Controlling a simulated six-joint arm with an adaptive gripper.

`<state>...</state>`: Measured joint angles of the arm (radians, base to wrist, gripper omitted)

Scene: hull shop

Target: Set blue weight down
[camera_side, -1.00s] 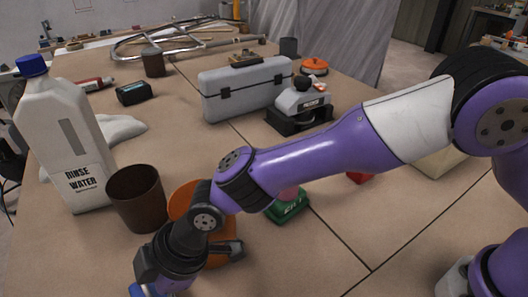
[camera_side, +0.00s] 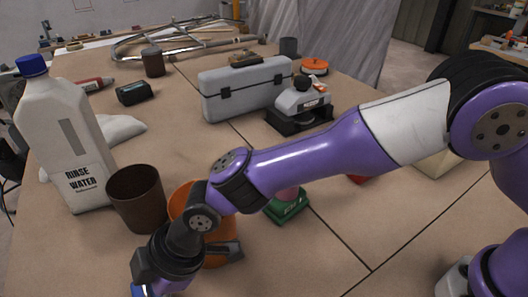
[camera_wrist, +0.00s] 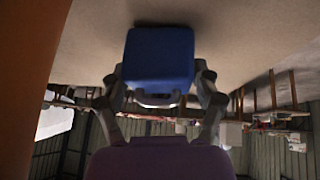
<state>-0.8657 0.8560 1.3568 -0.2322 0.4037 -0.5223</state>
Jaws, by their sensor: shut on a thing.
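The blue weight (camera_wrist: 160,55) is a blocky blue piece between the two fingers of my gripper (camera_wrist: 162,85) in the wrist view. My gripper is shut on it. The fingertips are hidden or cut off there. In the wrist view a dark shadow lies close beside the weight on the tan surface; I cannot tell whether the weight touches it.
An orange container (camera_side: 183,200) stands just behind my wrist, with a brown cup (camera_side: 137,199) to its left. A white rinse water jug (camera_side: 66,140) stands farther left. A green weight (camera_side: 288,208) is beyond my forearm. A grey case (camera_side: 246,88) stands farther back.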

